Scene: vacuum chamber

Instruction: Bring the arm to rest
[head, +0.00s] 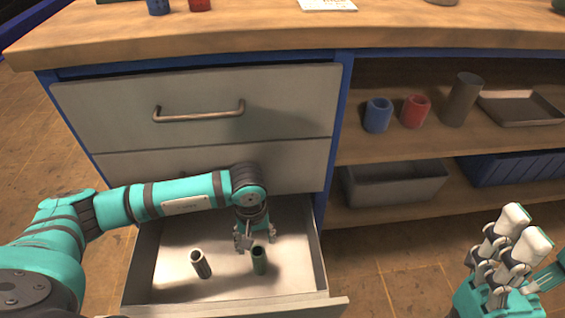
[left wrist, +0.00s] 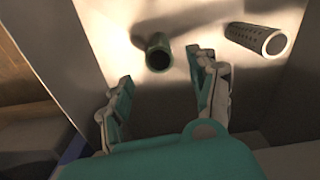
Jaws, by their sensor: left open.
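My left arm reaches from the left over the open lower drawer (head: 312,262). My left gripper (head: 255,242) is open and points down into the drawer, right by a dark green cylinder (head: 259,262). In the left wrist view the green cylinder (left wrist: 158,52) stands just beyond the open fingertips (left wrist: 163,68), and nothing is held between them. A light perforated cylinder (head: 200,264) is to the left in the drawer; it shows at the upper right of the left wrist view (left wrist: 258,40). My right gripper (head: 515,235) is at the lower right, away from the drawer, its fingers apart.
The upper drawer (head: 200,105) is shut. Shelves at right hold a blue cup (head: 377,114), a red cup (head: 415,111), a dark cylinder (head: 461,99), a tray (head: 520,107), a grey bin (head: 392,184) and a blue bin (head: 515,166). The wooden worktop (head: 260,28) overhangs above.

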